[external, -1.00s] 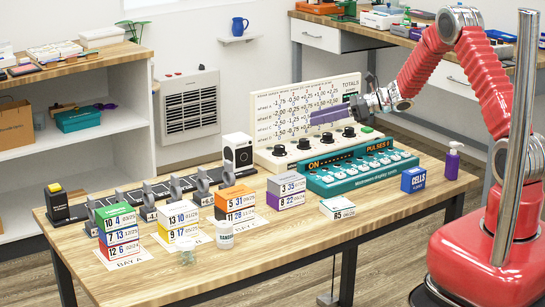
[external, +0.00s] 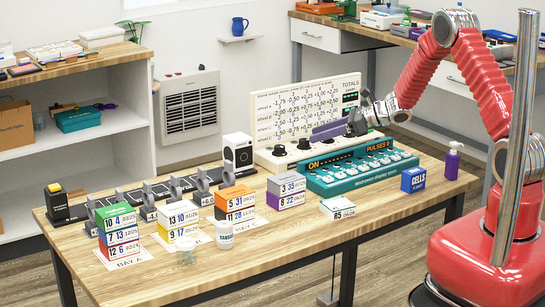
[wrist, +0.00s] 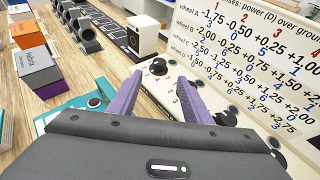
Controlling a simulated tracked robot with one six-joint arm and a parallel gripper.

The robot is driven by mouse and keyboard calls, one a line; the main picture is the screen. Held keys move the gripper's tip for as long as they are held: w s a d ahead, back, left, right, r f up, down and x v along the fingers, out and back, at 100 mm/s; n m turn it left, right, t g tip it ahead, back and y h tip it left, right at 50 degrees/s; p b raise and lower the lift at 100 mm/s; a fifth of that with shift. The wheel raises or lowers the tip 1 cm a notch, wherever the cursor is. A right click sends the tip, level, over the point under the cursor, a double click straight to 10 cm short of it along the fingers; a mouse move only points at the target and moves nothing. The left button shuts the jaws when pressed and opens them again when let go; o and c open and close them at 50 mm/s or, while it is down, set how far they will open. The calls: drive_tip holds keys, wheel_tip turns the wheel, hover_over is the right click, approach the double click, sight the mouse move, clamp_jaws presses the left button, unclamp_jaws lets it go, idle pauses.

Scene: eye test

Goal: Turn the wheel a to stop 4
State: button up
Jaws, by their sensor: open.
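A cream console (external: 262,160) carries a row of several black wheels; the leftmost wheel (external: 279,150) is clear of my gripper. Which wheel is a cannot be read. An upright board (external: 300,105) behind them lists values for wheels A to D. My gripper (external: 316,133), with purple fingers, is open and low over the wheel row, hiding part of it. In the wrist view, a black wheel (wrist: 158,67) with small red numbers around it shows just beyond the gap between the open fingertips (wrist: 160,83). Other dark wheels (wrist: 228,117) show right of the fingers.
A teal box (external: 355,177) with several buttons stands in front of the console. A black-and-white block (external: 238,153) stands to its left. Stacked labelled boxes (external: 286,191) and a blue cells box (external: 413,180) are nearby. The front right table top is clear.

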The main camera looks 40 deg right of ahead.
sight(281, 146)
drive_tip(key=x, duration=1.1)
drive_tip(key=shift+w+a+f, duration=0.2)
drive_tip(key=shift+w+a, duration=0.05)
drive_tip(key=shift+a, duration=0.05)
drive_tip(key=c, duration=1.1)
